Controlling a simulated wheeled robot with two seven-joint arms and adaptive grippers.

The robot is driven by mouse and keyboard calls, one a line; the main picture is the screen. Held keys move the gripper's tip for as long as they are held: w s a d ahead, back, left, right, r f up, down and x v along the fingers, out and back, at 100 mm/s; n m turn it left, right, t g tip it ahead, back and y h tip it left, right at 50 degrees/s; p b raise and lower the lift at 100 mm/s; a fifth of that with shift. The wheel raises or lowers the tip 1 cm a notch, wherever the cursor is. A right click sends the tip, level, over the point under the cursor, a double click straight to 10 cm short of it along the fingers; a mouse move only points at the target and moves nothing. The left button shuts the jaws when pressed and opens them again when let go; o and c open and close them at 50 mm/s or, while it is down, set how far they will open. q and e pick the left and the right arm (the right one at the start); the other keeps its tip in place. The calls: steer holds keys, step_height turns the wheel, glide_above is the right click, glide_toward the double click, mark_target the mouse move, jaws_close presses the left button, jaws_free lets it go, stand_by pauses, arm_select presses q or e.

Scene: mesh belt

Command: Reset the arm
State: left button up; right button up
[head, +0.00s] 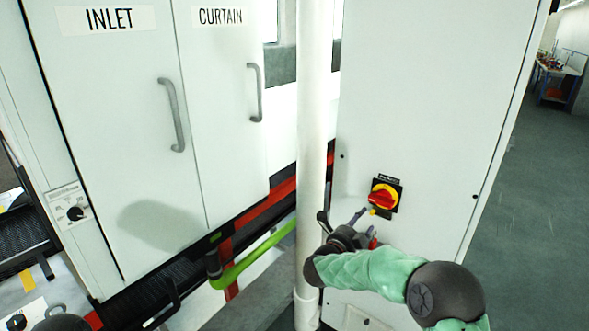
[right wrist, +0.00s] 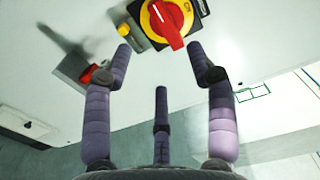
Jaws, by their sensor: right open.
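A rotary switch with a red handle on a yellow disc (head: 383,196) sits on a black plate on the white cabinet's front. It also shows at the top of the right wrist view (right wrist: 168,20), its handle slanting. My right gripper (head: 345,217) is just below and left of the switch in the head view. In the right wrist view my right gripper (right wrist: 160,52) has its fingers spread and empty, with the switch beyond the tips and a visible gap between them. My left gripper is not in view.
A small yellow part (right wrist: 124,30) and a red part on a grey box (right wrist: 88,74) are beside the switch. A white vertical pole (head: 313,130) stands left of my right gripper. Doors marked INLET (head: 110,120) and CURTAIN (head: 222,120) are at left. Open floor (head: 545,200) lies right.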

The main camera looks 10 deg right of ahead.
steer(key=a+f+n+y, duration=0.4)
steer(key=f+n, duration=0.1)
steer(key=f, duration=0.4)
steer(key=a+f+n+y, duration=0.3)
steer(key=a+f+n, duration=0.15)
steer(key=f, duration=0.45)
steer(key=s+a+f+n+g+y, duration=0.1)
steer(key=s+a+f+n+y, duration=0.2)
steer(key=f, duration=0.4)
steer(key=s+a+f+n+g+y, duration=0.1)
steer(key=s+a+f+n+y, duration=0.15)
steer(key=s+f, duration=0.3)
steer(key=s+a+f+n+g+y, duration=0.1)
steer(key=s+a+f+n+g, duration=0.2)
steer(key=s, duration=0.6)
steer(key=s+a+f+n+g+y, duration=0.2)
steer(key=s+f, duration=0.4)
steer(key=s, duration=0.4)
steer(key=s+a+f+n+g+y, duration=0.2)
steer(key=s+a+f+n+g, duration=0.2)
steer(key=s, duration=0.5)
steer(key=shift+s+a+f+n, duration=0.25)
steer(key=shift+a+n, duration=0.35)
steer(key=shift+a, duration=0.45)
